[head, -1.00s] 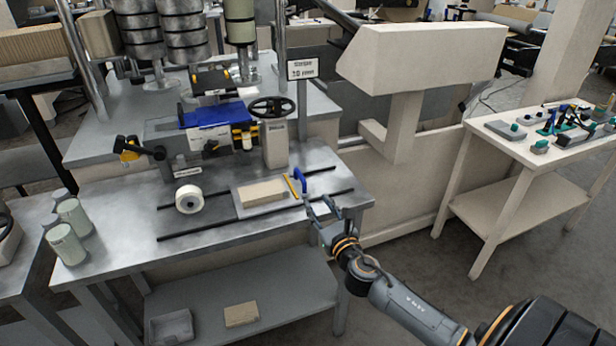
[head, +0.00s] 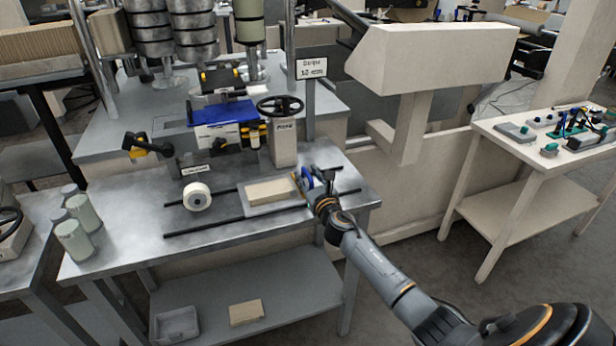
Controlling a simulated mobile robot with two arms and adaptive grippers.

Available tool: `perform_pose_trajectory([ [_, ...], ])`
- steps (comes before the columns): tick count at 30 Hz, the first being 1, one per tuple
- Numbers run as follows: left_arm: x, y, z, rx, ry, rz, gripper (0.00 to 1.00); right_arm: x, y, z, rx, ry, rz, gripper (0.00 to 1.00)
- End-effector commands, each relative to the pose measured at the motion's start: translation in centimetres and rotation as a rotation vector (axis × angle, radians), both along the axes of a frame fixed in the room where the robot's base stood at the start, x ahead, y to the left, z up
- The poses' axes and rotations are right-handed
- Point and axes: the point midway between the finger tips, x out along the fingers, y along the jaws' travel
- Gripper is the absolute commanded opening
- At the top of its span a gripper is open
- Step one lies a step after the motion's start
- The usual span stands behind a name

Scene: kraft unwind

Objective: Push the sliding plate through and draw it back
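The sliding plate (head: 251,208) is a flat light-grey plate lying between two dark rails on the metal bench, with a beige block (head: 272,191) on it. A thin yellow-brown strip (head: 295,184) stands at its right end, with a blue handle (head: 317,176) just right of it. My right gripper (head: 318,184) is at the blue handle, its fingers overlapping the handle in the head view. The gripper hides part of the handle, and I cannot tell whether the fingers are closed on it. My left gripper is not in view.
A white tape roll (head: 197,197) lies left of the plate, by the rails (head: 225,226). A blue-topped machine (head: 222,112) and a black handwheel (head: 279,107) stand behind. Green cans (head: 73,240) stand at the bench's left end. A side table (head: 485,128) is at right.

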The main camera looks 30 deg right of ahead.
Motion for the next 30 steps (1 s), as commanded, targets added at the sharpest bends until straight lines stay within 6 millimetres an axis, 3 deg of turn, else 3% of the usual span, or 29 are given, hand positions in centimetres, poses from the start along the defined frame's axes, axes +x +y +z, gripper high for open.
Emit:
perform_pose_trajectory([
  [8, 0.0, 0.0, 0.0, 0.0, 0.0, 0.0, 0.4, 0.1, 0.0, 0.0, 0.0, 0.0, 0.0, 0.36],
  [13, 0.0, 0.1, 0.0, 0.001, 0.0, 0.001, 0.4, 0.1, -0.1, 0.0, 0.0, 0.001, -0.001, 0.01],
  [23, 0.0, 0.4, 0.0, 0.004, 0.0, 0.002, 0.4, 0.1, 0.0, 0.0, -0.001, 0.0, 0.0, 0.0],
  [30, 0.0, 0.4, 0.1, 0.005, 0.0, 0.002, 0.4, 0.6, 2.1, 0.1, -0.001, -0.001, 0.005, 0.0],
])
